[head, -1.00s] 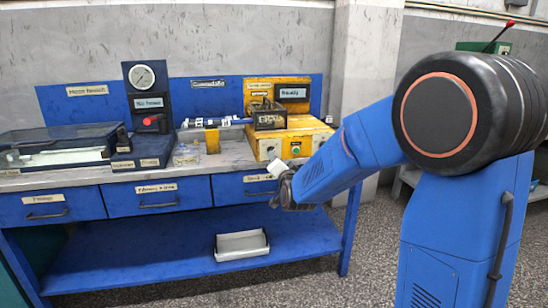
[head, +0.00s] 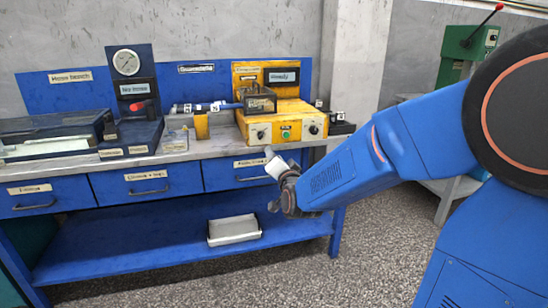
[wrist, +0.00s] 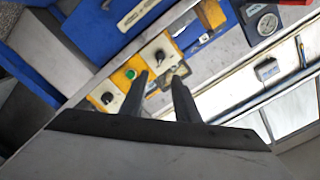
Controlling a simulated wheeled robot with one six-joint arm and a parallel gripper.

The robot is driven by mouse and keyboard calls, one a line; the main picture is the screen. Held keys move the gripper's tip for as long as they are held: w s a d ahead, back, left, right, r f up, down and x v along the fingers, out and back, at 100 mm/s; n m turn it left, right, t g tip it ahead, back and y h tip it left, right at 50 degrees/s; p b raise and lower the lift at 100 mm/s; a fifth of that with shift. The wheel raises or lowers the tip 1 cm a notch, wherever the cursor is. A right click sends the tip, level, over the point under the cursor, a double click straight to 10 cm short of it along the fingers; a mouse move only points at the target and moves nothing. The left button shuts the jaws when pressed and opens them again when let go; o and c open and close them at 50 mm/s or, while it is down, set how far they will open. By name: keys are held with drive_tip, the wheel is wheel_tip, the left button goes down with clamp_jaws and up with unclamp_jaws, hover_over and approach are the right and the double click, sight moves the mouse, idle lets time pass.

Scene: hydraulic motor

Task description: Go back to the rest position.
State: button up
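The end of my arm with my gripper (head: 276,188) is in front of the blue workbench (head: 140,240), near its right drawer in the head view. In the wrist view, the two dark fingers of my gripper (wrist: 160,80) stand apart with nothing visible between them. Beyond the fingertips is the yellow control unit (wrist: 125,78) with dark knobs and a green button. The same yellow unit (head: 285,130) stands on the bench top in the head view. The fingers are too small to make out clearly in the head view.
A pressure gauge panel (head: 127,63) and a dark blue tray unit (head: 60,128) stand on the bench. A white tray (head: 234,229) lies on the lower shelf. A green machine with a lever (head: 470,45) is at the back right. The speckled floor (head: 370,255) before the bench is clear.

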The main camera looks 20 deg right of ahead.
drive_tip(key=s+d+f+n+g, duration=0.2)
drive_tip(key=s+f+n+g, duration=0.1)
drive_tip(key=s, duration=1)
drive_tip(key=s+d+f+n+g, duration=0.2)
drive_tip(key=s+g, duration=0.3)
drive_tip(key=s, duration=0.8)
drive_tip(key=s+d+f+n+g, duration=0.2)
drive_tip(key=s+f+n+g, duration=0.1)
drive_tip(key=s, duration=1)
drive_tip(key=shift+d+f+n+g, duration=0.4)
drive_tip(key=shift+n+g, duration=0.2)
drive_tip(key=shift+g, duration=0.5)
drive_tip(key=shift+c, duration=0.2)
